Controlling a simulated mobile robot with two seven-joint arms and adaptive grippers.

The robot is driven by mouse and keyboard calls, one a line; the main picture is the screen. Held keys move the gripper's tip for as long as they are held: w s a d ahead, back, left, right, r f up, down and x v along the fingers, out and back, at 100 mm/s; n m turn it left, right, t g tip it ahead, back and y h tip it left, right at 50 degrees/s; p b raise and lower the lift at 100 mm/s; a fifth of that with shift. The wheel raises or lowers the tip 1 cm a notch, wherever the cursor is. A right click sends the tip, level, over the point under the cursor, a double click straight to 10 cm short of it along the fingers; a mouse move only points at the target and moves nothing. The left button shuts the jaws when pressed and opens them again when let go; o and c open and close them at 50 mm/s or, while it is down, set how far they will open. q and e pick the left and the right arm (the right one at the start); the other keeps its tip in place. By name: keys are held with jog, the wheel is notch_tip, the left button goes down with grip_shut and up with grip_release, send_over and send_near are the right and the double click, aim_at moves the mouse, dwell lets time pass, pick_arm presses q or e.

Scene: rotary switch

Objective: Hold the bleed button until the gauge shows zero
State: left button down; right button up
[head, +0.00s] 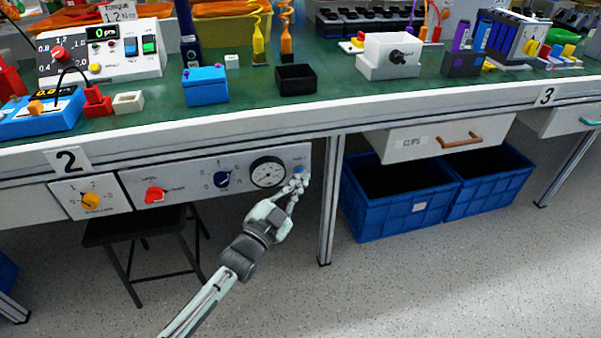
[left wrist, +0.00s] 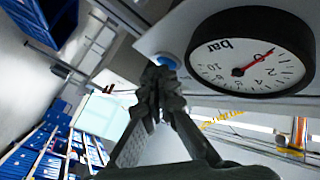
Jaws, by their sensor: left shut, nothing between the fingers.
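The blue bleed button (head: 299,170) is at the right end of the grey panel under the bench edge, just right of the round gauge (head: 268,172). It also shows in the left wrist view (left wrist: 168,61), partly covered by my fingertips. My left gripper (head: 298,180) is shut and empty, with its tips right at the button; I cannot tell how far the button is pressed. In the left wrist view the gauge (left wrist: 250,85) has a red needle near the low end of its bar scale; the exact value is hard to read. My right gripper is not in view.
The grey panel also carries a red knob (head: 155,195) and a dark blue rotary knob (head: 222,180). A yellow rotary switch (head: 90,201) is at left. A metal bench leg (head: 329,205) stands right of my gripper, with blue crates (head: 400,216) beyond.

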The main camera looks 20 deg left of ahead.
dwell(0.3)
pick_arm(q)
jog(key=shift+s+d+p, duration=0.45)
jog(key=shift+s, duration=0.25)
jog(key=s+d+p, duration=0.1)
jog(key=s, duration=0.1)
jog(key=s+d+p, duration=0.1)
jog(key=s, duration=0.1)
jog(key=shift+d, duration=0.4)
